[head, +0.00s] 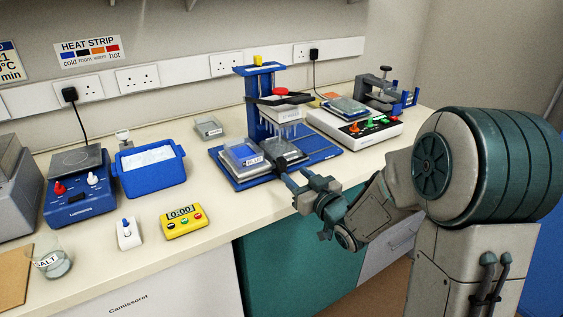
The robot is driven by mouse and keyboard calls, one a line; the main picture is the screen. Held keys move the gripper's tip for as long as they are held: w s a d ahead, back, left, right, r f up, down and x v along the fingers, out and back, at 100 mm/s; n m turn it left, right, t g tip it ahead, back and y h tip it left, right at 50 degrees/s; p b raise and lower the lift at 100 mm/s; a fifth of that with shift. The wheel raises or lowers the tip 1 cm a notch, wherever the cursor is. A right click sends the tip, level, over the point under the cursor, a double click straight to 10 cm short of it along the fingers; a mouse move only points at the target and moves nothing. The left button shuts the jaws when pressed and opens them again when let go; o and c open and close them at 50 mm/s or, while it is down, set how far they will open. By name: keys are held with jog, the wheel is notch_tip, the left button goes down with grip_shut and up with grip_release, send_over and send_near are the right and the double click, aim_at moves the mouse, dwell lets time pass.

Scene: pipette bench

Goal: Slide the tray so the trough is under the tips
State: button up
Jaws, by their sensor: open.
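A blue pipette stand (262,112) stands on the bench in the head view, with a row of pale tips (290,131) hanging under its grey head (287,113). On its blue base (326,148) sits a grey tray (246,173). A darker grey compartment, perhaps the trough (284,151), is on the right, roughly below the tips; exact alignment cannot be told. My gripper (292,183) is open at the tray's front right, close to its dark front part. Whether it touches the tray is unclear.
A blue ice tub (150,170), a yellow timer (184,222) and a white switch box (128,234) stand to the left. A white device with coloured knobs (358,128) stands close on the right. Bare bench lies in front of the stand's left side.

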aim_at(284, 165)
jog(key=x, duration=0.8)
jog(key=shift+p, duration=0.35)
jog(key=shift+c, duration=0.3)
grip_shut()
